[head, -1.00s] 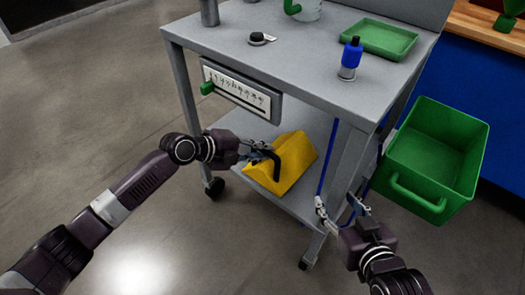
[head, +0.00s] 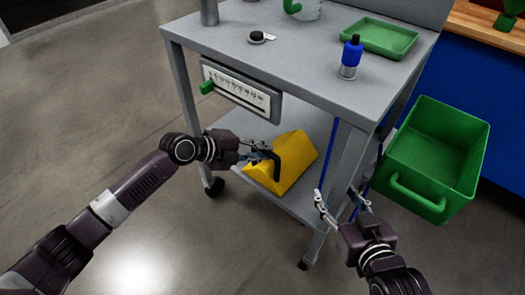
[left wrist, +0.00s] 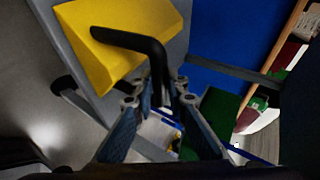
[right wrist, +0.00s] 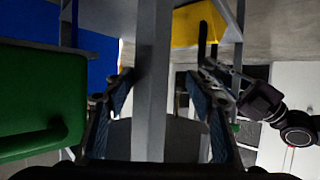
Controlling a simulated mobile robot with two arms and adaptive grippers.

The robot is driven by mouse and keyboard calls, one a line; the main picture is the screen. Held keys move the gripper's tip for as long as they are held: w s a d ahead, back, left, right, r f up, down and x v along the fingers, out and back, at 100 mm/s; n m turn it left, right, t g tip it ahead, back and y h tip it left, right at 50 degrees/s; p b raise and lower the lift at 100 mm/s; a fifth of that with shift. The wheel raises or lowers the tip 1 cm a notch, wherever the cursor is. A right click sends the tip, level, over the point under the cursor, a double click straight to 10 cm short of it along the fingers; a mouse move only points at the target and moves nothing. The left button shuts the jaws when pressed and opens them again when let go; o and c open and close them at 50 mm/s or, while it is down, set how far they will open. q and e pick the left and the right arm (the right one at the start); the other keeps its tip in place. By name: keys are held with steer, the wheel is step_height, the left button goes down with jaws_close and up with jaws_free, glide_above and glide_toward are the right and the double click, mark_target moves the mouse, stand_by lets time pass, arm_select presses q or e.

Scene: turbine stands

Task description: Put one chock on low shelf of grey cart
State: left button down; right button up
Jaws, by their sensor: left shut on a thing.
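The yellow chock (head: 290,163) with a black handle rests on the low shelf (head: 229,121) of the grey cart (head: 345,150). It also shows in the left wrist view (left wrist: 115,45) and the right wrist view (right wrist: 196,25). My left gripper (head: 262,153) is at the chock's left side, shut on the black handle (left wrist: 150,55). My right gripper (head: 341,197) is open and empty, by the cart's near right leg; that grey leg stands between its fingers in the right wrist view (right wrist: 160,85).
A green bin (head: 440,150) hangs at the cart's right side. A panel with a green handle (head: 207,87) is under the top. Floor at left is free.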

mark_target(337, 187)
arm_select(q)
steer(key=shift+f, duration=0.15)
arm_select(e)
steer(key=shift+w+a+r+t, duration=0.2)
steer(key=shift+w+r+t, duration=0.25)
steer(key=shift+r, duration=0.4)
